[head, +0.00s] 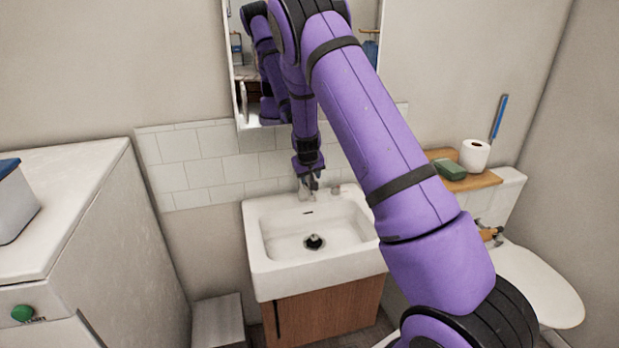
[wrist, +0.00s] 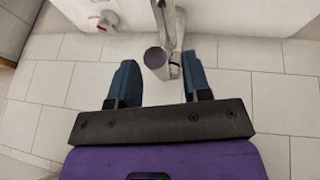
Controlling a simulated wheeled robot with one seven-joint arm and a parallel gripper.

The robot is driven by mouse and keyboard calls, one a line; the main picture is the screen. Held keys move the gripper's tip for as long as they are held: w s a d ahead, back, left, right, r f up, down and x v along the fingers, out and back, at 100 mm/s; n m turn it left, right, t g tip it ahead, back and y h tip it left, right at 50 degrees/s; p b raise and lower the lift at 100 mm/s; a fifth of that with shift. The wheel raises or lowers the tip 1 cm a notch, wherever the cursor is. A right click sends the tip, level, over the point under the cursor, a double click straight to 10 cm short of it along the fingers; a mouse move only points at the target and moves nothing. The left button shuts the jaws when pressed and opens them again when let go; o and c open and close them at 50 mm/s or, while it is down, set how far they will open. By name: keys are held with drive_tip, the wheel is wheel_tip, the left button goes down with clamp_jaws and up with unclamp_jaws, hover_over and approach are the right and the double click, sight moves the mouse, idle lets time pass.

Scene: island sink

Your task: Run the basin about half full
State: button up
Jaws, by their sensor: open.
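The white basin (head: 268,271) sits on a wooden cabinet, with a dark drain piece (head: 314,241) in its floor. I see no clear water surface or stream in it. The metal faucet (head: 304,192) stands at the basin's back edge, partly hidden by my gripper (head: 308,178). In the wrist view my gripper (wrist: 160,82) is open, its two blue fingers apart. The faucet (wrist: 170,25) shows there just beyond the fingertips, with a round-ended part (wrist: 155,58) in line with the gap. I cannot tell whether a finger touches it.
A mirror cabinet (head: 240,75) hangs close behind my arm, above wall tiles (head: 205,172). A small pale item (wrist: 104,17) is on the basin's rim.

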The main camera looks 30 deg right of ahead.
drive_tip(key=shift+w+d+f, duration=0.15)
drive_tip(key=shift+f, duration=0.3)
clamp_jaws()
drive_tip(key=shift+w+r+g, duration=0.2)
drive_tip(key=shift+r+g, duration=0.35)
drive_tip(key=shift+g, duration=0.05)
unclamp_jaws()
drive_tip(key=shift+r, duration=0.1)
drive_tip(key=v, duration=1)
drive_tip(key=shift+d+r, duration=0.15)
drive_tip(key=shift+r, duration=0.15)
